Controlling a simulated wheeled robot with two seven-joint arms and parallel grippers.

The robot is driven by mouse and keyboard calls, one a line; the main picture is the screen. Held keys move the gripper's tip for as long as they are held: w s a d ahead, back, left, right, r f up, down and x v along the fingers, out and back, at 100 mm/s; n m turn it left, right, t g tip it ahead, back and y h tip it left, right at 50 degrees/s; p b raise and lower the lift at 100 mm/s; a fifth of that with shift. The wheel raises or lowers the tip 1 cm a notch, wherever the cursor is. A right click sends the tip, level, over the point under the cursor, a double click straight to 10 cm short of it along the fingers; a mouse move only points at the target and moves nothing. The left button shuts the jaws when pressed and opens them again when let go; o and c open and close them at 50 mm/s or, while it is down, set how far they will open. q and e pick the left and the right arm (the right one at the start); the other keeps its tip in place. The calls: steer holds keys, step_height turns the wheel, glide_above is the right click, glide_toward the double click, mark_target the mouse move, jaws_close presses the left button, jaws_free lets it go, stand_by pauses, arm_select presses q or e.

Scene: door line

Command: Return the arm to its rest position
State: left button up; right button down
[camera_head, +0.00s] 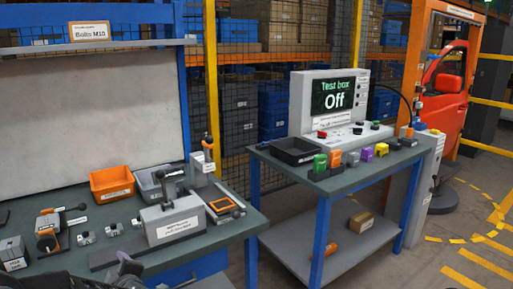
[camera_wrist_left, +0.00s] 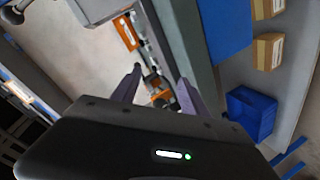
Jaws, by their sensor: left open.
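My left gripper (camera_head: 124,264) shows only as a dark piece at the lower left edge of the head view, in front of the workbench (camera_head: 255,222). In the left wrist view my left gripper (camera_wrist_left: 158,84) has its two fingers apart, with nothing held between them. Orange and grey parts show beyond the fingertips, apart from them as far as I can tell. Most of the left arm is out of the head view. My right gripper is in neither view.
The bench holds an orange bin (camera_head: 112,184), a grey bin (camera_head: 150,184), a grey block fixture (camera_head: 174,222) and several small parts. A second table at right carries a test box (camera_head: 330,103) reading "Off" and coloured connectors. A red vehicle door (camera_head: 446,90) stands far right.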

arm_select(q)
steer(key=s+d+f+m+g+h+p, duration=0.1)
steer(key=s+d+f+m+h, duration=0.3)
steer(key=d+f, duration=0.55)
steer(key=s+d+f+m+g+h+p, duration=0.1)
steer(key=s+d+f+m+h, duration=0.3)
steer(key=d+f+m, duration=0.45)
steer(key=s+d+f+m+g+h+p, duration=0.1)
steer(key=s+d+f+g+h, duration=0.1)
steer(key=s+d, duration=0.3)
steer(key=s+d+f+m+g+h+p, duration=0.1)
steer(key=s+d+f, duration=0.4)
steer(key=s, duration=0.6)
steer(key=s+d+f+m+g+h+p, duration=0.1)
steer(key=s+d+f+m+g+h, duration=0.1)
steer(key=s, duration=0.6)
steer(key=d+f+g+h, duration=0.1)
steer(key=d+f+g, duration=0.1)
steer(key=d+g, duration=0.1)
steer(key=shift+s+d, duration=0.4)
steer(key=shift+d, duration=0.3)
steer(key=shift+a, duration=0.1)
